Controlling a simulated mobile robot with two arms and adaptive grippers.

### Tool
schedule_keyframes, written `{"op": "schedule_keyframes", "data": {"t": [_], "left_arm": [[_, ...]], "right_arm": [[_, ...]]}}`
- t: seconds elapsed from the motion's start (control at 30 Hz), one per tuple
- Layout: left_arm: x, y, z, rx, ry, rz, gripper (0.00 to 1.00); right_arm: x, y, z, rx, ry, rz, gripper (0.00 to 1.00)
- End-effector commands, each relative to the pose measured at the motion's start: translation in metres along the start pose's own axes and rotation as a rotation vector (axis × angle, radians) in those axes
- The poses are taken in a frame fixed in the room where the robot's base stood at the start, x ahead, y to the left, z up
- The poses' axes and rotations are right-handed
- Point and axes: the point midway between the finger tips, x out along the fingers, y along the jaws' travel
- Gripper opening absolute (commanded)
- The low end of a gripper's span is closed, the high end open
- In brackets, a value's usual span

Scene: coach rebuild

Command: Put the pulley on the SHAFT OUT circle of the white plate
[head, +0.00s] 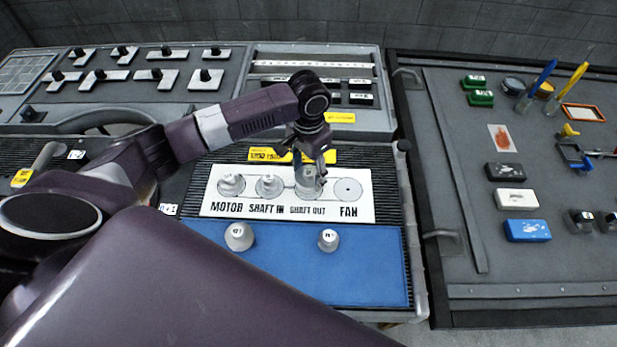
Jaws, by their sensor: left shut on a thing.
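The white plate (333,208) lies on the ribbed surface in front of me, with circles labelled MOTOR, SHAFT IN, SHAFT OUT and FAN. My left gripper (311,174) points down over the SHAFT OUT circle and is shut on a grey pulley (306,187). The fingers partly cover that pulley, and I cannot tell whether it touches the plate. One pulley (231,184) stands on the MOTOR circle and another (269,185) on the SHAFT IN circle. My right gripper is not in view.
Two more pulleys, a larger one (239,237) and a smaller one (328,240), stand on the blue mat (285,275) in front of the plate. Yellow labels (262,154) lie behind the plate. A grey board (450,130) with blocks and markers is at the right.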

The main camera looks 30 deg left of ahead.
Motion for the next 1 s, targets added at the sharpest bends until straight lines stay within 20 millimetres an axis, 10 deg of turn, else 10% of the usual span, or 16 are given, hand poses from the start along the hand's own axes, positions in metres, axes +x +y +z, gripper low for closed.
{"op": "schedule_keyframes", "data": {"t": [0.6,0.63,1.0], "left_arm": [[0.034,0.000,0.000,0.000,0.000,0.001,0.21],[0.034,0.000,0.000,0.001,-0.001,0.000,0.54],[0.034,0.000,0.000,0.000,-0.001,0.000,0.69]], "right_arm": [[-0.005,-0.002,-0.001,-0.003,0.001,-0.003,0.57],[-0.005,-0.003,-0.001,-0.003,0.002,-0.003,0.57],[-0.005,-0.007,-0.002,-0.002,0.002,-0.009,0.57]]}}
